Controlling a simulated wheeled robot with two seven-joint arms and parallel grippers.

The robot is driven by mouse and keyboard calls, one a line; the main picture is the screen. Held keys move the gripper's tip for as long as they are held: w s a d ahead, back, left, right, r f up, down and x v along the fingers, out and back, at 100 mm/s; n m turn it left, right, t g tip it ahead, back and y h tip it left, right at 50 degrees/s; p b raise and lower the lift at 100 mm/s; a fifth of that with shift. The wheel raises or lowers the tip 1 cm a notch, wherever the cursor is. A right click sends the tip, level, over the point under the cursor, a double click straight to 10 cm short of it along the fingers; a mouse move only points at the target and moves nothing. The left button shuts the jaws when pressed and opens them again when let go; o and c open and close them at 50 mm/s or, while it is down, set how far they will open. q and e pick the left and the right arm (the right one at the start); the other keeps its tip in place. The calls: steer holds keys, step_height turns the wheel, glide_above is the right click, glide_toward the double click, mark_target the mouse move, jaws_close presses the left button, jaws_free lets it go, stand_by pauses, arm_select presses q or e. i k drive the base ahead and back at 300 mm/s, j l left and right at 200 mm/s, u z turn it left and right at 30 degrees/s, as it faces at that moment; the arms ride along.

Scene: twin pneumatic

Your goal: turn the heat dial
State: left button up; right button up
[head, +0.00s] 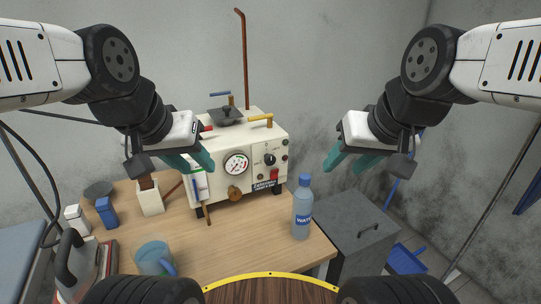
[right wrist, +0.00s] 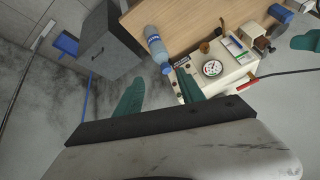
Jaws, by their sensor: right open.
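The cream machine (head: 222,180) stands on the wooden table, with a round pressure gauge and a black dial (head: 269,159) on its front, right of the gauge. The dial is small, and I cannot read its setting. The machine also shows in the right wrist view (right wrist: 228,82), where one finger overlaps its edge. My right gripper (head: 345,164) is open and empty, in the air to the right of the machine, apart from the dial; its teal fingers show in the right wrist view (right wrist: 158,95). My left gripper (head: 198,167) is open in front of the machine's left side.
A water bottle (head: 302,212) stands at the table's right front, below my right gripper. A grey cabinet (head: 357,232) is beside the table. A blue mug (head: 154,258), an iron (head: 76,262) and small containers are at the left. A red pipe (head: 244,60) rises behind the machine.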

mark_target(269, 160)
steer(key=j+u, duration=0.15)
steer(key=u, duration=1)
steer(key=j+u, duration=0.35)
steer(key=i+j+u, duration=0.15)
steer(key=j+u, duration=0.2)
steer(key=i+j+u, duration=0.15)
steer(key=j+u, duration=0.2)
steer(key=i+j, duration=0.15)
steer(key=j, duration=0.2)
steer(key=i+j+u, duration=0.1)
steer(key=j, duration=0.25)
steer(key=i+j, duration=0.25)
steer(key=z, duration=0.5)
steer(key=l+z, duration=0.15)
steer(key=z, duration=0.8)
steer(key=l+z, duration=0.15)
steer(key=z, duration=0.3)
steer(key=l+z, duration=0.1)
steer(key=z, duration=0.9)
steer(key=l+z, duration=0.1)
steer(key=z, duration=0.35)
